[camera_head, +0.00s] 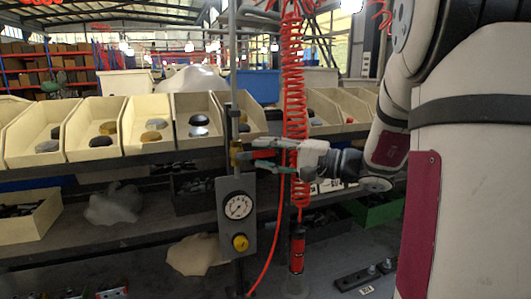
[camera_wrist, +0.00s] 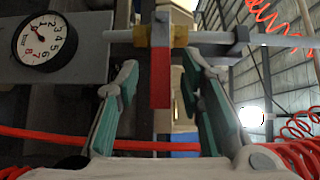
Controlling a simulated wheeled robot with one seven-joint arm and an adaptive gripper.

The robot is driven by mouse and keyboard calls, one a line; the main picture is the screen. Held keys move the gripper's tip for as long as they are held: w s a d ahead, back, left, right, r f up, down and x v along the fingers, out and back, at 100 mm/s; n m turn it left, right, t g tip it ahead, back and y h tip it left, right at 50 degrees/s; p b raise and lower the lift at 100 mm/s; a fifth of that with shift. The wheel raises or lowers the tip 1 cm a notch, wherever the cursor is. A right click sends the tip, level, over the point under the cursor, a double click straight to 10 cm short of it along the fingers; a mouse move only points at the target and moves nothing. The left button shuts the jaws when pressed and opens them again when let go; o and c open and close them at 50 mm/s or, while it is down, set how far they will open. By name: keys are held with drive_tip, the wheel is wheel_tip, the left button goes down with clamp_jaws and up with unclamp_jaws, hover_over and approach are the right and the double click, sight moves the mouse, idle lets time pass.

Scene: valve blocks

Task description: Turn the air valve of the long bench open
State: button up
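The air valve is a brass body (camera_head: 236,153) on a grey vertical pipe (camera_head: 233,95), above a grey gauge box. Its red lever (camera_wrist: 160,80) sticks out crosswise to the pipe, toward my gripper. In the wrist view the brass body (camera_wrist: 160,33) is at top centre, with the pipe (camera_wrist: 215,38) running sideways. My gripper (camera_head: 262,157) comes in from the right. Its teal-padded fingers stand apart on either side of the lever, with gaps visible in the wrist view, so it is open and not holding it.
The gauge box (camera_head: 238,228) carries a round dial (camera_head: 238,206) and a yellow knob (camera_head: 240,242) below the valve. A coiled red hose (camera_head: 294,85) hangs close by the gripper. Cream bins (camera_head: 95,140) line the bench behind. A red hose (camera_wrist: 120,144) crosses the wrist view.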

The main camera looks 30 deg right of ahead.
drive_tip(key=shift+w+a, duration=0.15)
drive_tip(key=shift+w, duration=0.1)
clamp_jaws()
drive_tip(key=shift+a+r+n+g+h+b, duration=0.15)
drive_tip(key=shift+r+n+g+h+b, duration=0.55)
drive_tip(key=shift+n+g, duration=0.25)
drive_tip(key=shift+w+a+r+n+g+h+b, duration=0.1)
drive_tip(key=shift+a+r+n+g+h+b, duration=0.1)
drive_tip(key=shift+r+n+g+h, duration=0.25)
drive_tip(key=shift+a+r+n+g+h+b, duration=0.1)
drive_tip(key=shift+a+r+n+g+h, duration=0.1)
drive_tip(key=shift+r+n+h, duration=0.45)
drive_tip(key=shift+a+r+n+g+h, duration=0.25)
drive_tip(key=shift+n+g+h, duration=0.1)
drive_tip(key=shift+h, duration=0.25)
drive_tip(key=shift+a+r+n+g+h, duration=0.25)
drive_tip(key=shift+n+h, duration=0.05)
drive_tip(key=shift+h, duration=0.3)
drive_tip(key=shift+w+a+r+n+g+h+p, duration=0.1)
drive_tip(key=shift+a+r+n+g+h+p, duration=0.3)
drive_tip(key=shift+h, duration=0.3)
drive_tip(key=shift+f, duration=0.2)
